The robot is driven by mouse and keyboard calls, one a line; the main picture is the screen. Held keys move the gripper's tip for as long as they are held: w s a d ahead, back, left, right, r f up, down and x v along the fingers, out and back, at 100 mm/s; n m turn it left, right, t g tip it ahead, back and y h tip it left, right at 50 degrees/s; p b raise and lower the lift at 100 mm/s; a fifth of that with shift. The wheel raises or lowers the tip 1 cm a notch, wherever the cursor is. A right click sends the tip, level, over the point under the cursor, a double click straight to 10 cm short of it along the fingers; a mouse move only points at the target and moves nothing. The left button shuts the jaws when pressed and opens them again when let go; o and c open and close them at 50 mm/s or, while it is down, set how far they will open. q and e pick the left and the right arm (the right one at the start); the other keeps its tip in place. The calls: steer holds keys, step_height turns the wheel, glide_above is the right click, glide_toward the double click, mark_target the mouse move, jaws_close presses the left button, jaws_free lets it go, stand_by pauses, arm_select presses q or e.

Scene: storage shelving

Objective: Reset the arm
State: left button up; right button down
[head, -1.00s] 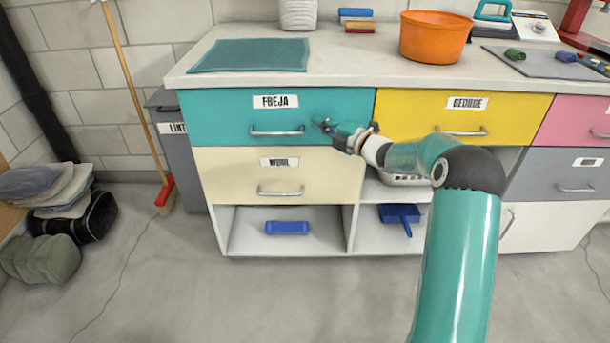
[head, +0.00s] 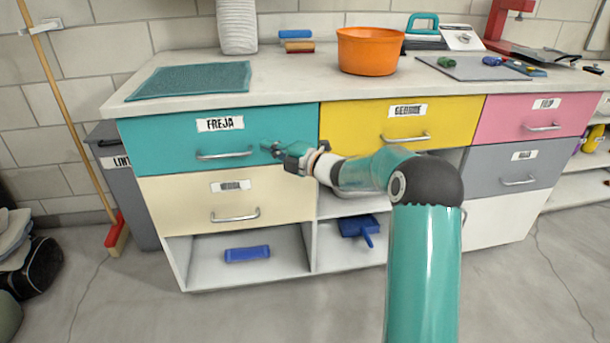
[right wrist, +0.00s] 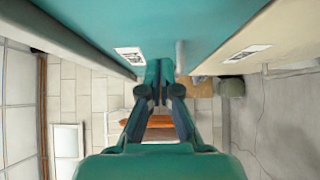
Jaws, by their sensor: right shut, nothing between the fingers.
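My right arm comes up from the lower right in the head view and bends left at its dark elbow. My right gripper (head: 277,152) is shut and empty. It is in front of the teal drawer (head: 180,139) labelled FREJA, to the right of that drawer's handle (head: 224,155). The drawer is closed. In the right wrist view the gripper fingers (right wrist: 160,80) are together, pointing along the drawer fronts, with a handle (right wrist: 180,58) just right of them. My left gripper is not in view.
The counter (head: 290,80) carries a teal mat (head: 190,81), an orange pot (head: 367,52) and a grey board (head: 475,68). A yellow drawer (head: 360,122) is right of the teal one. A broom (head: 117,230) and grey bin (head: 130,190) stand left. The floor in front is clear.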

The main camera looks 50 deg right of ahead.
arm_select(q)
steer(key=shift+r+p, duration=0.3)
steer(key=shift+p, duration=0.6)
arm_select(e)
steer(key=s, duration=1)
steer(key=shift+s+a, duration=0.15)
steer(key=shift+s, duration=0.05)
